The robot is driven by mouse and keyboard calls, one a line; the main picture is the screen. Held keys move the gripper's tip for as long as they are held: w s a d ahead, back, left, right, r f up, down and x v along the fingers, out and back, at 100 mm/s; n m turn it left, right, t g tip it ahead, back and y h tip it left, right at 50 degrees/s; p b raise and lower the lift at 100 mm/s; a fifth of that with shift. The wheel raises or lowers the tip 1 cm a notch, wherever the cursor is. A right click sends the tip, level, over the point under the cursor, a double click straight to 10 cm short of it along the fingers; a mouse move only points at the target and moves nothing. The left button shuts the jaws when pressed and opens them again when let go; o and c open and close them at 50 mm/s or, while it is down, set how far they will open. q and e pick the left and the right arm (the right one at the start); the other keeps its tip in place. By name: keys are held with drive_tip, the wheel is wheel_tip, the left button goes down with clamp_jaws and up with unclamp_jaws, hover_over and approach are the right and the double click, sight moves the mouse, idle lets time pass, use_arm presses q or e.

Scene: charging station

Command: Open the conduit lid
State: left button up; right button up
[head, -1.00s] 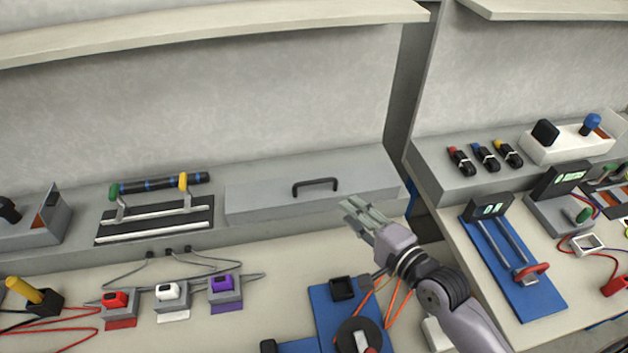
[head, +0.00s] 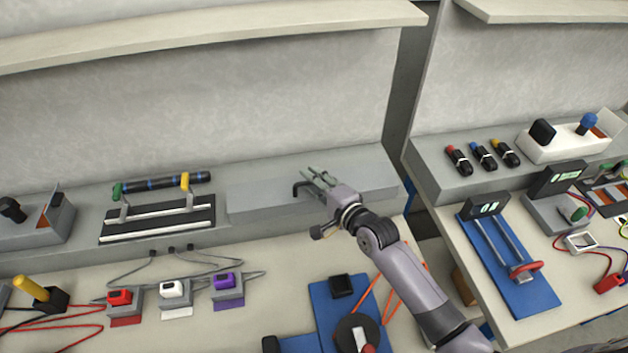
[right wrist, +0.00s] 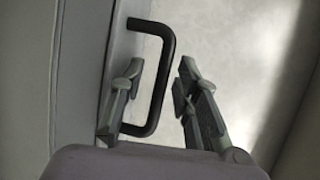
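The conduit lid (head: 262,199) is a long grey cover along the back of the bench, and it is closed. Its black handle (head: 300,188) is partly hidden behind my right gripper (head: 318,176) in the head view. In the right wrist view the black handle (right wrist: 168,75) shows as a bracket on the grey lid (right wrist: 85,70). My right gripper (right wrist: 157,85) is open, with one finger on each side of the handle's long bar in that picture. A gap shows between the bar and the right finger. I cannot tell whether the left finger touches it. My left gripper is not in view.
A rack with a dark tube (head: 160,183) stands left of the lid. Red, white and purple connectors (head: 172,290) sit on the bench in front. A shelf (head: 200,32) runs above.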

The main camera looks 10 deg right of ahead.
drive_tip(key=shift+c, duration=0.6)
clamp_jaws()
idle(0.3)
